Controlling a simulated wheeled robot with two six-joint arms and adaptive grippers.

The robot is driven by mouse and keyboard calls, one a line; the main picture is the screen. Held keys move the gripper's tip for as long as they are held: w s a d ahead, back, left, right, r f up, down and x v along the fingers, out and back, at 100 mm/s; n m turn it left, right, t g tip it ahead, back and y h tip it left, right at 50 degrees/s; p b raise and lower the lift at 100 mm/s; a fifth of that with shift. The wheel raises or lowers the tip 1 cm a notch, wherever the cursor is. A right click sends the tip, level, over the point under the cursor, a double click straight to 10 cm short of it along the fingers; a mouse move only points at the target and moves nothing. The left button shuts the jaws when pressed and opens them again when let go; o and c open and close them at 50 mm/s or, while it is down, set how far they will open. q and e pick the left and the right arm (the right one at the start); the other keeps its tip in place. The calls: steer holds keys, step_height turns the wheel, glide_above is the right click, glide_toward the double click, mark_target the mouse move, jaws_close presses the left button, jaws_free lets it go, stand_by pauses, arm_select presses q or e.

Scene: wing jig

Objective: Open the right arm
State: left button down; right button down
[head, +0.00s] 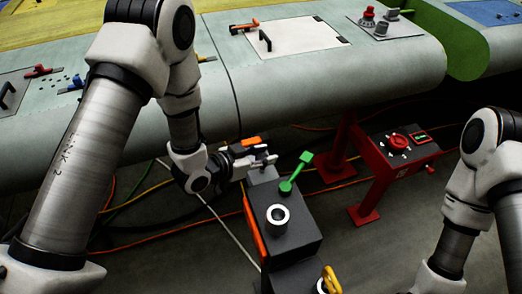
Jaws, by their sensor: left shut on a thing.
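My left gripper (262,160) is low in the middle of the head view, at the back end of a dark tool stand. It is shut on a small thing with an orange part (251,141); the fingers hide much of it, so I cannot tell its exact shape. A grey block (263,175) shows just below the fingers. My right arm (478,190) is at the right edge, bent downward. Its gripper is outside the picture, below the frame.
The dark tool stand (290,247) holds a green-handled tool (295,173), a white ring (278,216) and a yellow handle (331,280). A red pedestal panel (398,146) stands to the right. The grey wing (330,82) spans the back, carrying a white panel (292,38). Cables cross the floor.

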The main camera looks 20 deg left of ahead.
arm_select(q)
steer(key=c, duration=0.7)
jaws_free()
steer(key=shift+w, duration=0.1)
steer(key=shift+c, duration=0.2)
steer(key=v, duration=0.7)
steer(key=shift+s, duration=0.2)
steer(key=shift+a+r, duration=0.1)
steer(key=shift+a, duration=0.1)
